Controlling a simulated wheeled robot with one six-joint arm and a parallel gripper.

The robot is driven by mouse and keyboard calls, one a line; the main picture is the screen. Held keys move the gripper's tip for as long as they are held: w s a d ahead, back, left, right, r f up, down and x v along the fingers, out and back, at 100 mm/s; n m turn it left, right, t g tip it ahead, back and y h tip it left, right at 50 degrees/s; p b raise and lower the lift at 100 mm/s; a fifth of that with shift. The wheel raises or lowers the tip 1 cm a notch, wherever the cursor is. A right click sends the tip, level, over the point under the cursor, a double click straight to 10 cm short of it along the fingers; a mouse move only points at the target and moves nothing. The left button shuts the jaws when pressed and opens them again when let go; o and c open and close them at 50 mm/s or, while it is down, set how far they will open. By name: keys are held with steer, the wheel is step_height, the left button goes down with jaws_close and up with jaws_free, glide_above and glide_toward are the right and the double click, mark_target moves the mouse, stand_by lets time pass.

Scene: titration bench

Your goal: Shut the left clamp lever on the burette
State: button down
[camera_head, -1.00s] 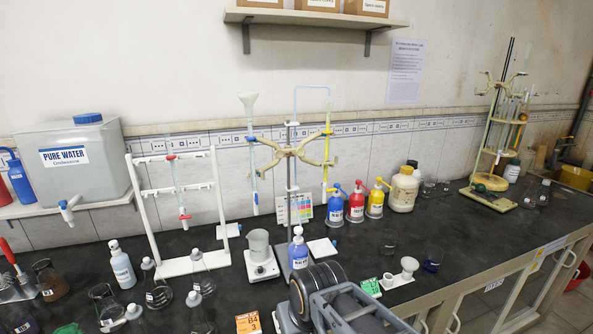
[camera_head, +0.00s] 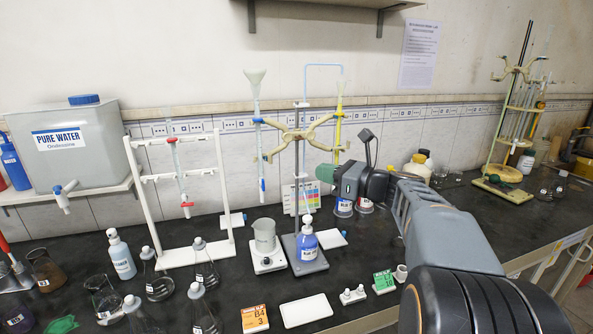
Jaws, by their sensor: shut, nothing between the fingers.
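The burette stand (camera_head: 306,185) rises from a grey base behind the blue bottle. Its cream double clamp (camera_head: 298,134) spreads to both sides of the rod. The left burette (camera_head: 260,150), with a funnel on top and a blue stopcock, stands upright at the clamp's left arm (camera_head: 270,124). A small blue part shows there, but I cannot tell the left lever's position. A yellow burette (camera_head: 337,125) stands at the right arm. My gripper (camera_head: 326,173) is shut and empty, pointing left. It appears right of the rod and below the clamp, apart from the left side.
A blue-labelled bottle (camera_head: 306,243) stands on the stand's base. A beaker (camera_head: 265,236) sits on a white device to the left. A white rack (camera_head: 226,190) holds another burette. Reagent bottles (camera_head: 344,206) are partly hidden behind my arm. A white tile (camera_head: 306,311) lies in front.

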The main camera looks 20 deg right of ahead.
mark_target(271, 159)
steer(key=p+x, duration=0.2)
steer(key=x, duration=1.1)
steer(key=shift+w+r, duration=0.2)
steer(key=shift+a, duration=0.15)
steer(key=shift+s+a+m+t+h+b, duration=0.1)
steer(key=shift+a+m+t+h+b, duration=0.15)
steer(key=shift+m+t+h+b, duration=0.2)
